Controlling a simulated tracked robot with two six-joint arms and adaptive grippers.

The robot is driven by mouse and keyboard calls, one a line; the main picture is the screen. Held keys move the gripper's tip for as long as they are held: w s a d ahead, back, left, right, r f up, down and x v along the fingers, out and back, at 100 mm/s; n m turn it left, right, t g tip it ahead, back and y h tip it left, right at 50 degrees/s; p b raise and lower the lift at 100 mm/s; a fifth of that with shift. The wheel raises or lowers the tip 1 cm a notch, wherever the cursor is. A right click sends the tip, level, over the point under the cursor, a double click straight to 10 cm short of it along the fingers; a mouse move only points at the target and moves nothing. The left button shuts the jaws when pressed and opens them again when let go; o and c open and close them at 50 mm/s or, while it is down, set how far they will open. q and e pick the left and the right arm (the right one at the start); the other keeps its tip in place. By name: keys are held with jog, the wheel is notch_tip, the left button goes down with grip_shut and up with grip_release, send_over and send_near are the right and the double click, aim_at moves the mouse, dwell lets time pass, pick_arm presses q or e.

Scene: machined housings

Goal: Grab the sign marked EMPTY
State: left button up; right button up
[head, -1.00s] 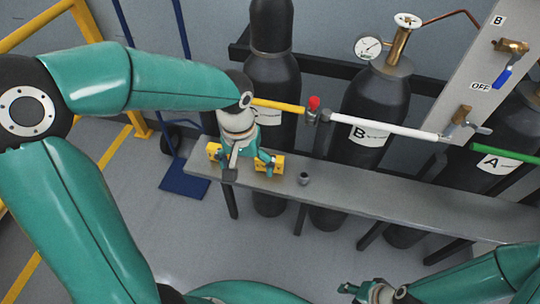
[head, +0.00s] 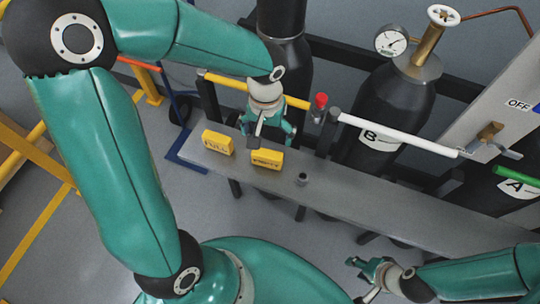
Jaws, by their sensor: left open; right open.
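Two small yellow signs stand on the grey bench. The right sign (head: 266,159) has small dark lettering that seems to read EMPTY. The left sign (head: 217,142) has lettering that looks like FULL. My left gripper (head: 269,146) is open and empty, pointing down just behind and above the right sign. Its near finger shows close to that sign's top edge; I cannot tell if they touch. My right gripper (head: 366,269) is open and empty, low at the right, in front of the bench and away from the signs.
A small dark cylinder (head: 302,179) stands on the bench (head: 400,214) right of the signs. Behind run a yellow pipe (head: 226,82), a red-handled valve (head: 319,102) and a white pipe (head: 398,134). Gas cylinder B (head: 390,110) stands behind the bench. The floor in front is clear.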

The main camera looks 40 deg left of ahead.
aim_at(268, 153)
pick_arm(q)
notch_tip(268, 153, down, 7)
jog(key=shift+s+a+r, duration=0.1)
jog(key=shift+r, duration=0.1)
jog(key=shift+w+f, duration=0.2)
jog(key=shift+f, duration=2.45)
jog(key=c, duration=0.9)
jog(key=shift+r, duration=0.1)
